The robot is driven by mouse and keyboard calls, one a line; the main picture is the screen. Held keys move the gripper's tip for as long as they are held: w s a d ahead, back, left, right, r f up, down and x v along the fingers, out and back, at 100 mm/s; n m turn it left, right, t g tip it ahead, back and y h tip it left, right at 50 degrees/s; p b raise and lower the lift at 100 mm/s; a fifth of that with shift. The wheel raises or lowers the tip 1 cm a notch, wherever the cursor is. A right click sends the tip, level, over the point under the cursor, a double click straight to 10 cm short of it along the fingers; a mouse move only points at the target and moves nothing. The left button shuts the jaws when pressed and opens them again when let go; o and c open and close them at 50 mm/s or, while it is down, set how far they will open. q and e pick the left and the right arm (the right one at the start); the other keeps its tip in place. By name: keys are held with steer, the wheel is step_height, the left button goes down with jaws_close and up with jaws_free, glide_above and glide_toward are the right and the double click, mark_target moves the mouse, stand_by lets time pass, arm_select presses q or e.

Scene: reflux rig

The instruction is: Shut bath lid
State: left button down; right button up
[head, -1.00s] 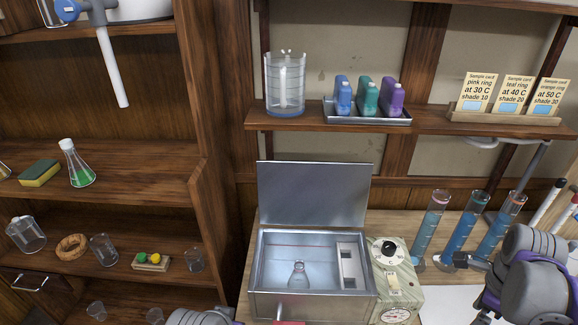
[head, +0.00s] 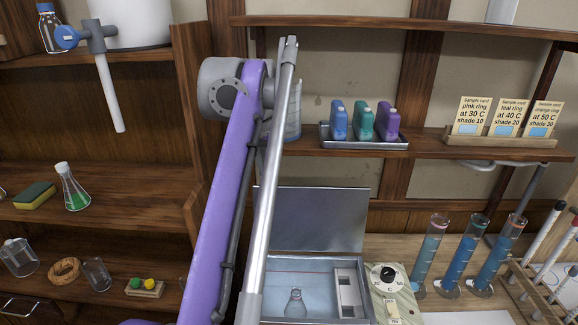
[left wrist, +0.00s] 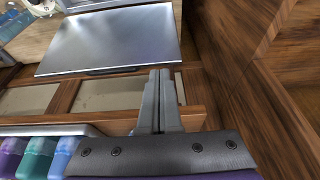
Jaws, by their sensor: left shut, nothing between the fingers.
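The bath's flat metal lid (head: 322,218) stands open, upright at the back of the bath (head: 318,287). A small clear flask (head: 295,303) stands inside the bath. The lid also shows in the left wrist view (left wrist: 115,42). My left gripper (left wrist: 160,76) is shut and empty there, its fingertips near one end of the lid's free edge. I cannot tell if they touch it. In the head view my left arm rises in front of the bath's left side, and I cannot make out its fingertips. My right gripper is not in view.
A wall shelf above the bath holds a tray (head: 362,144) of bottles and a rack of sample cards (head: 500,140). A glass jar (head: 293,124) is partly hidden by my arm. A control box (head: 388,283) and blue cylinders (head: 472,252) stand right of the bath.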

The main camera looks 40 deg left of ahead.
arm_select(q)
steer(key=w+a+f, duration=0.2)
steer(key=w+a, duration=0.2)
steer(key=w, duration=0.1)
steer(key=b, duration=0.3)
glide_above(267, 204)
steer(key=w+a, duration=0.2)
step_height(267, 204, down, 6)
steer(key=shift+s+d+f+b, duration=0.1)
steer(key=shift+s+d+b, duration=0.25)
steer(key=shift+s+d, duration=1.25)
steer(key=shift+s+d+b, duration=0.5)
steer(key=shift+s+d, duration=1.2)
steer(key=shift+s, duration=0.3)
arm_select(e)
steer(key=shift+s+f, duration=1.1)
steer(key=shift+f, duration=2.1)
arm_select(q)
steer(key=p+v, duration=0.5)
steer(key=v, duration=0.2)
steer(key=shift+w+r, duration=0.25)
steer(key=shift+r, duration=0.05)
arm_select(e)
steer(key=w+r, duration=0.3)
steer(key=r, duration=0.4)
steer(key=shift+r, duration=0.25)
arm_select(q)
steer(key=shift+a, duration=0.15)
